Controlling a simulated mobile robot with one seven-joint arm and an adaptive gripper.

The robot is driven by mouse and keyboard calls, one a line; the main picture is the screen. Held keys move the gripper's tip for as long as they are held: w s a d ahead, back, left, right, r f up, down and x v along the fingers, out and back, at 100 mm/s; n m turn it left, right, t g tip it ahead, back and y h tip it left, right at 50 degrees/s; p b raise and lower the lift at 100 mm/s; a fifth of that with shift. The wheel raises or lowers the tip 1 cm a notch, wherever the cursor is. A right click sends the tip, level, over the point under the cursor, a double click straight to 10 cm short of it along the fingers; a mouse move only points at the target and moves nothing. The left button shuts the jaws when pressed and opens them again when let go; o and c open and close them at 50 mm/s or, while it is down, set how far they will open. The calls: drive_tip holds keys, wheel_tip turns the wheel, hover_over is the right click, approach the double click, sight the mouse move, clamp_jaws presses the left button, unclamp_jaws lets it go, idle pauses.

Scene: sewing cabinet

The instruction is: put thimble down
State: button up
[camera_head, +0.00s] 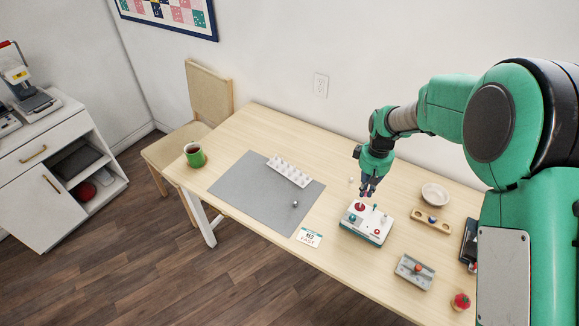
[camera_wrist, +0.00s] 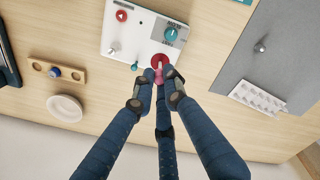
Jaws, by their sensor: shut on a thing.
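My gripper (camera_head: 368,190) is over the back of a small white-and-teal box (camera_head: 352,231) on the table. In the wrist view its fingers (camera_wrist: 159,86) are closed together around a small pink thing, seemingly the thimble (camera_wrist: 158,79), mostly hidden between the fingertips. The box also bears a teal knob (camera_wrist: 171,35) and a red marked dial (camera_wrist: 121,16).
Left of the box lie a grey mat (camera_head: 240,185) with a white pegged rack (camera_head: 289,171) and small silver piece (camera_head: 295,203), and a printed card (camera_head: 308,237). Right are a wooden holder (camera_head: 431,221), pale dish (camera_head: 435,194), grey device (camera_head: 414,271) and red pincushion (camera_head: 461,301).

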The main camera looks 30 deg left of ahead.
drive_tip(key=s+a+n, duration=0.1)
drive_tip(key=s+a, duration=0.4)
drive_tip(key=a, duration=0.3)
drive_tip(key=s+a+n, duration=0.1)
drive_tip(key=s+a, duration=0.3)
drive_tip(key=a, duration=0.5)
wheel_tip(320, 180, down, 6)
drive_tip(key=shift+w+d, duration=0.15)
drive_tip(key=shift+d, duration=0.15)
drive_tip(key=w+a+b, duration=0.1)
drive_tip(key=w+a, duration=0.2)
drive_tip(key=w, duration=0.1)
drive_tip(key=w+a+f, duration=0.1)
drive_tip(key=w+a, duration=0.3)
drive_tip(key=w+a+b, duration=0.1)
drive_tip(key=w+a, duration=0.2)
drive_tip(key=w, duration=0.1)
drive_tip(key=shift+a+f+b, duration=0.25)
drive_tip(key=shift+b, duration=0.05)
drive_tip(key=shift+f, duration=0.1)
drive_tip(key=shift+f+b, duration=0.65)
drive_tip(key=shift+f, duration=1.05)
